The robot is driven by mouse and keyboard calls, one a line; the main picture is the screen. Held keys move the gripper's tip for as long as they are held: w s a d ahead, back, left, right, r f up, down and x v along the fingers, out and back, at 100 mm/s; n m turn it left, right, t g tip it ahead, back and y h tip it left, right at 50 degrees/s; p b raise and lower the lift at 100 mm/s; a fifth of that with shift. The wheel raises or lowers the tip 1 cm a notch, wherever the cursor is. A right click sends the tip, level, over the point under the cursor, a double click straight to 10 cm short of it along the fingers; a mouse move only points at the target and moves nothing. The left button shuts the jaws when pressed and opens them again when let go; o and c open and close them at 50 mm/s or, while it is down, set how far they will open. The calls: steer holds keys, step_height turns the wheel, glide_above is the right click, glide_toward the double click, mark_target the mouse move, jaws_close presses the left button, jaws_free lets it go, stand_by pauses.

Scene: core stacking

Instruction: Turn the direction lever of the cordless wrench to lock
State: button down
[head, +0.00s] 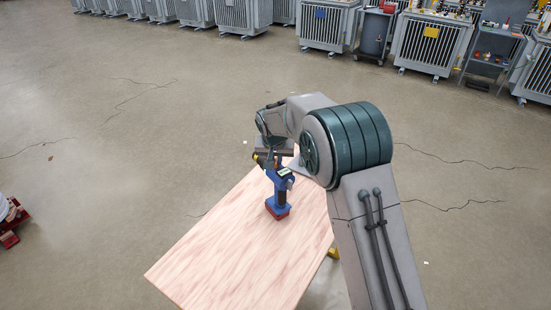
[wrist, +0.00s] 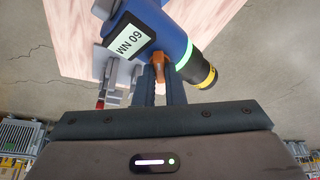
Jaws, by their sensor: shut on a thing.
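The cordless wrench (head: 282,186) stands upright on the wooden table, with a blue body and a red base, partly hidden behind my arm in the head view. In the wrist view the blue wrench (wrist: 170,30) fills the upper middle, with a white "60 NM" label and a dark and yellow nose at the right. The orange-brown direction lever (wrist: 158,62) shows between the dark fingers of my gripper (wrist: 160,76). My gripper is shut on the lever. The fingertips are close against the wrench body, and the lever's exact setting cannot be read.
The wooden table (head: 235,255) is bare in front of the wrench. A grey metal piece (wrist: 118,78) is beside the fingers at left in the wrist view. Grey transformers (head: 430,45) and a cart (head: 375,35) stand far back. The concrete floor around is open.

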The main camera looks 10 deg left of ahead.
steer(key=shift+n, duration=0.3)
steer(key=n, duration=0.1)
steer(key=n+y+b, duration=0.1)
steer(key=shift+w+d+n+g, duration=0.1)
steer(key=shift+d+n+g, duration=0.1)
steer(key=shift+n+g, duration=0.1)
steer(key=shift+n+g+y+b, duration=0.45)
steer(key=shift+n+y, duration=0.45)
steer(key=shift+n, duration=1.4)
steer(key=c, duration=1.5)
jaws_free()
steer(key=b+v, duration=0.2)
steer(key=v, duration=1.1)
steer(key=shift+d+r, duration=0.25)
steer(key=shift+r, duration=0.15)
